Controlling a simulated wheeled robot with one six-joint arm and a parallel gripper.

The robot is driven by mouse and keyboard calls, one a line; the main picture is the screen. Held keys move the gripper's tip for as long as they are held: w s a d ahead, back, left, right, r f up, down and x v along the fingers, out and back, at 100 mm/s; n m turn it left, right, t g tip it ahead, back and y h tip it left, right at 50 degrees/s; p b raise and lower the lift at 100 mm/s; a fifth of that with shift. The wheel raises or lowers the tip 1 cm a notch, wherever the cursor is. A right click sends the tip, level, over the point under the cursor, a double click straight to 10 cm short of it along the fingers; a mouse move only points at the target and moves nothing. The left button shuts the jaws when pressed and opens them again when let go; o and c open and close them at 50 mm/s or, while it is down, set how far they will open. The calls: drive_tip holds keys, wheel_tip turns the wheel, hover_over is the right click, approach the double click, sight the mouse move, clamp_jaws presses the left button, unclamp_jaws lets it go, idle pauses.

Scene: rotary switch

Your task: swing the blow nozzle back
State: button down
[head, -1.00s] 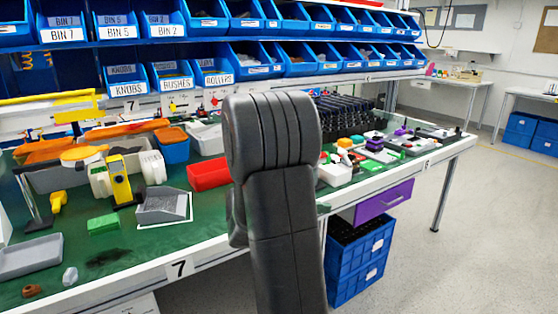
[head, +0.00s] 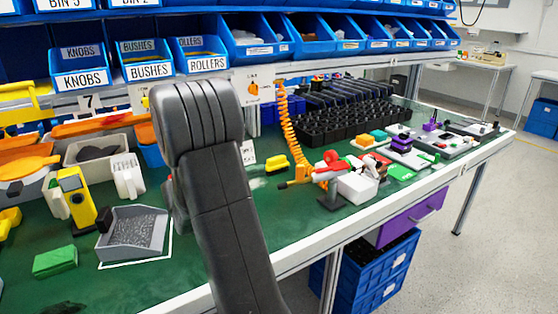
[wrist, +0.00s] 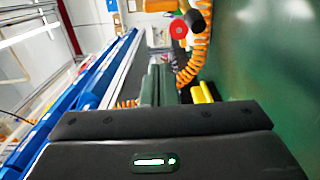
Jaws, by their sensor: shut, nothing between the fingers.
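An orange coiled hose (head: 288,120) hangs over the green bench in the head view. Its lower end comes down by an orange and red fitting (head: 328,165), which looks like the blow nozzle, though its outline is too small to be sure. In the head view my arm hides the gripper.
A yellow piece (head: 277,164) lies left of the fitting and a white block (head: 358,187) right of it. Black racks (head: 345,125) stand behind. Blue bins (head: 247,40) line the back.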

sight(313, 175)
idle(0.4)
drive_tip(key=w+d, duration=0.2)
drive_tip(key=d, duration=0.7)
drive_tip(key=shift+b, duration=0.3)
drive_tip(key=shift+s+d+b, duration=0.15)
drive_tip(key=shift+b, duration=0.2)
